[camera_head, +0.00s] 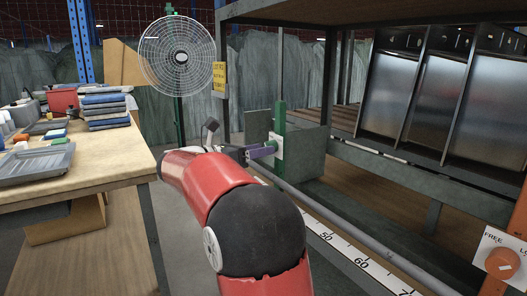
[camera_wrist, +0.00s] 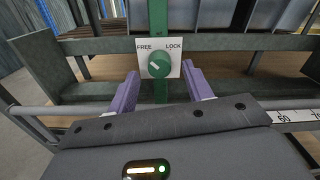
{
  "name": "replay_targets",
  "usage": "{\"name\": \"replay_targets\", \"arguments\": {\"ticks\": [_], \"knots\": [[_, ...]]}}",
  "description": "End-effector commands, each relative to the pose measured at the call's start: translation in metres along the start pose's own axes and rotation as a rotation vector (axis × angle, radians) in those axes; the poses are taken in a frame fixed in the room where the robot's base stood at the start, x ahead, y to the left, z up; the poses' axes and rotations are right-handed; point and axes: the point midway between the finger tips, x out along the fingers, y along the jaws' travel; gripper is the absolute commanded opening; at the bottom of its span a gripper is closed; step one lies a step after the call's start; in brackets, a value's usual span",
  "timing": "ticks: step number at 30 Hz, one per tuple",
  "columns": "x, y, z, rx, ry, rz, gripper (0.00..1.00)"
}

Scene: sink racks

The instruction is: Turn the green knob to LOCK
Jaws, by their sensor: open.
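The green knob (camera_wrist: 160,65) sits on a white plate (camera_wrist: 174,72) marked FREE at left and LOCK at right, fixed to a green post (camera_wrist: 158,18). A pale pointer line on the knob slants toward the upper left, on the FREE side. My gripper (camera_wrist: 160,72) is open, its two purple fingers on either side of the knob in the wrist view, with visible gaps. Contact is not visible. In the head view my gripper (camera_head: 263,150) is close to the plate (camera_head: 278,143) on the green post (camera_head: 280,117); the knob is hidden there.
An orange knob (camera_head: 502,263) with its own FREE plate is on an orange post at lower right. A grey rail (camera_head: 340,221) and a numbered ruler strip (camera_head: 345,247) run below the rack. A wooden table (camera_head: 100,167) with trays stands at left, beside a fan (camera_head: 178,57).

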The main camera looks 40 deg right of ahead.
Motion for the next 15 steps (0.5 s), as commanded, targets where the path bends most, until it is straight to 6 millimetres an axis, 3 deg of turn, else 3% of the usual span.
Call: {"name": "replay_targets", "arguments": {"ticks": [6,14,15], "knots": [[0.019,0.0,0.0,0.001,0.0,0.0,0.5],[0.02,0.0,0.0,0.001,0.001,0.001,0.5],[0.02,0.0,0.0,0.001,0.001,0.001,0.46]]}}
